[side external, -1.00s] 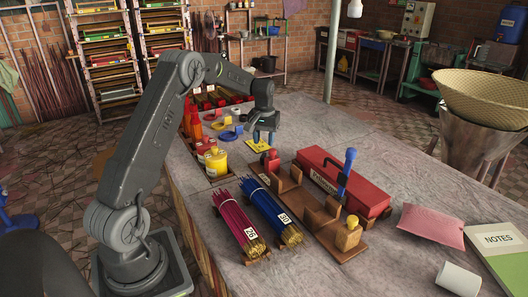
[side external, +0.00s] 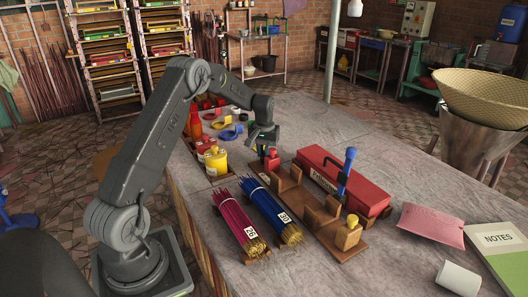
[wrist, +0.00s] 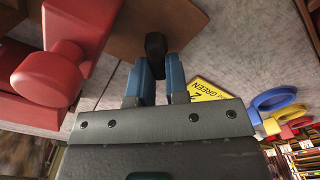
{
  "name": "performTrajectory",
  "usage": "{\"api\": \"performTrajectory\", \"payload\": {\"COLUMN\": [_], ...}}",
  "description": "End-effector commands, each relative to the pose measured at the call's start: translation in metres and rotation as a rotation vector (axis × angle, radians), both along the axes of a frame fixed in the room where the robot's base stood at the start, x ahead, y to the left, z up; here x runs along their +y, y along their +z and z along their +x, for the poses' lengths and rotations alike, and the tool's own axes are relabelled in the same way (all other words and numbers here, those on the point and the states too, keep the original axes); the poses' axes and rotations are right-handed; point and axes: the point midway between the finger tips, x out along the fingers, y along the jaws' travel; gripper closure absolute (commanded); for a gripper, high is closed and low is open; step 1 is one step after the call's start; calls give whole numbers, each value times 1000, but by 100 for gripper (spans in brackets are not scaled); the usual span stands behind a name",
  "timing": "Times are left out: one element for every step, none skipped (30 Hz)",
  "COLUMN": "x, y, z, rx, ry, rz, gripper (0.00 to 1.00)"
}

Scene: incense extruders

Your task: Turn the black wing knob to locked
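The black wing knob (wrist: 155,45) shows in the wrist view as a small dark upright piece against a brown wooden board (wrist: 150,22). My gripper (wrist: 158,68) points at it, with its two blue-grey fingers apart on either side of the knob's near end. I cannot tell whether the fingers touch it. In the side view my gripper (side external: 262,148) is low at the far end of the wooden fixture (side external: 290,195), just behind a red knobbed part (side external: 272,160). The black knob is hidden there. Its turn position cannot be read.
The red part (wrist: 45,75) stands close beside the fingers in the wrist view. A red toolbox (side external: 345,182), a blue-handled lever (side external: 346,170) and stick bundles (side external: 265,212) are nearby. A yellow card (wrist: 207,92) lies on the table. Free tabletop lies behind the toolbox.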

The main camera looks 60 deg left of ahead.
Motion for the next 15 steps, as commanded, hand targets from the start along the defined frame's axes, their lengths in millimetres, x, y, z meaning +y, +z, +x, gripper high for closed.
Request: {"api": "performTrajectory", "payload": {"x": [0, 0, 0, 0, 0, 0, 0, 0, 0, 0, 0, 0, -1, -1, -1], "y": [0, 0, 0, 0, 0, 0, 0, 0, 0, 0, 0, 0, 0, 0, 0], "z": [0, 0, 0, 0, 0, 0, 0, 0, 0, 0, 0, 1, 1, 1, 1], "rx": [0, 0, 0, 0, 0, 0, 0, 0, 0, 0, 0, 0, 0, 0, 0], "ry": [0, 0, 0, 0, 0, 0, 0, -1, -7, -19, -36, -62, -80, -97, -116], "rz": [0, 0, 0, 0, 0, 0, 0, 0, 0, 0, 0, 0, 0, 0, -1], "gripper": [90, 93, 97, 100, 100, 100, 100, 100, 100, 100, 100, 100, 100, 100, 100]}}
